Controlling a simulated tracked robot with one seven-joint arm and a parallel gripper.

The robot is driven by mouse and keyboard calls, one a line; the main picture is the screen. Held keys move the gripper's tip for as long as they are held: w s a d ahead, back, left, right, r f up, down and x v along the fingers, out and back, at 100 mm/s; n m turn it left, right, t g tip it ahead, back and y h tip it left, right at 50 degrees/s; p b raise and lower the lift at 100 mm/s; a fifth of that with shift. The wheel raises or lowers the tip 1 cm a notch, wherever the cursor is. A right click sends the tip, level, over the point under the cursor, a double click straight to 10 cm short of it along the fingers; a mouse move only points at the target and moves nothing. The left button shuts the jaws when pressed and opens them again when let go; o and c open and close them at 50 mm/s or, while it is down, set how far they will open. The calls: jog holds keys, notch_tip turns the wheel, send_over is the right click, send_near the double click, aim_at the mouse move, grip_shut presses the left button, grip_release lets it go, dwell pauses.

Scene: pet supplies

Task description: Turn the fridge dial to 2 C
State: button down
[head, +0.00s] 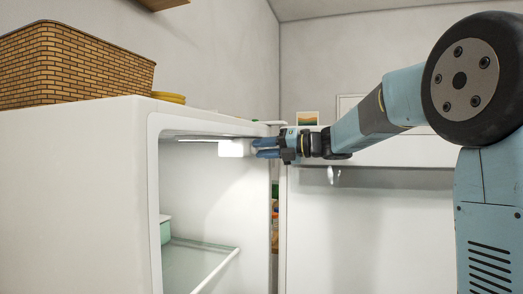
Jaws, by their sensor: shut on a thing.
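The fridge (100,180) stands open at the left, its white interior facing right. A white control housing (233,148) hangs under the fridge's ceiling near the top of the opening. My gripper (257,148) reaches in from the right, level with the housing, its blue fingers pointing left and meeting the housing's right side. The fingers are shut on the dial there. The dial itself is hidden by the fingers and too small to make out, so its setting and markings cannot be read.
A lit strip (205,140) runs along the fridge ceiling. A glass shelf (200,262) and a green container (165,230) are below. The open door (350,235) is at the right, under my arm. A woven basket (75,65) and yellow dishes (168,97) sit on top.

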jog(key=shift+w+d, duration=0.15)
jog(key=shift+d, duration=0.05)
jog(key=c, duration=1.1)
grip_release()
jog(key=shift+c, duration=0.2)
jog(key=o, duration=0.3)
jog(key=shift+a, duration=0.1)
